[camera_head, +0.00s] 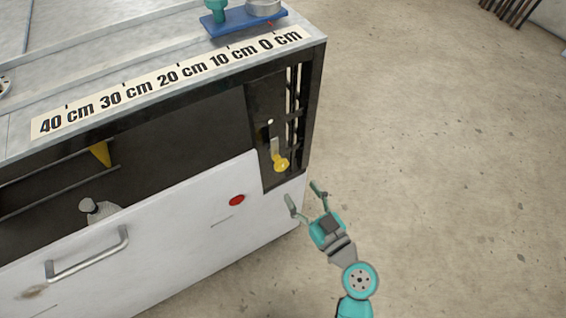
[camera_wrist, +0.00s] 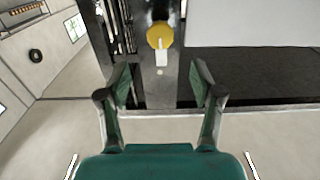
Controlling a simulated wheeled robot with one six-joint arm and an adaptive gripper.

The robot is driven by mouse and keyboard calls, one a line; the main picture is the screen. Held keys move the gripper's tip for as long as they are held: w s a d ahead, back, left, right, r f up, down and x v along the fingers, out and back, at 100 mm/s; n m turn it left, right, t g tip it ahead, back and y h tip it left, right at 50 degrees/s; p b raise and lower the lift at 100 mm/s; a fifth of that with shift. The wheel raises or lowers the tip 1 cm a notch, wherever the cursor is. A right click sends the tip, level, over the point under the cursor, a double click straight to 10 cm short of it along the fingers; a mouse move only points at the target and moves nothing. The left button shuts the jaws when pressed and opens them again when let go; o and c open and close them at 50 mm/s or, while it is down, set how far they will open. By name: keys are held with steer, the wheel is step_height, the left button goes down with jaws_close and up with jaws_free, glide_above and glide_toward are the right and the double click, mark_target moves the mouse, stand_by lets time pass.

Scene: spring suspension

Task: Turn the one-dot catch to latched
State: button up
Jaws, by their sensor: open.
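The catch is a pale lever (camera_head: 275,147) with a yellow round knob (camera_head: 281,163) at its lower end, on a dark upright panel (camera_head: 256,105) at the machine's right corner. A single white dot (camera_head: 270,122) shows above the lever. In the wrist view the picture is turned over: the yellow knob (camera_wrist: 160,35) is at the top, with the pale lever (camera_wrist: 162,57) below it. My gripper (camera_head: 303,192) is open and empty, below and right of the knob, apart from it. In the wrist view the knob lies beyond and between my fingertips (camera_wrist: 162,75).
A white front panel (camera_head: 170,230) with a metal handle (camera_head: 88,255) and a red button (camera_head: 237,200) stands left of my gripper. A centimetre scale (camera_head: 170,78) and a blue plate (camera_head: 245,22) lie on the machine's top. Open floor (camera_head: 450,150) is at the right.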

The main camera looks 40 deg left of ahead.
mark_target(283, 167)
steer(key=x, duration=1)
steer(key=shift+w+a, duration=0.1)
steer(key=shift+a, duration=0.2)
jaws_close()
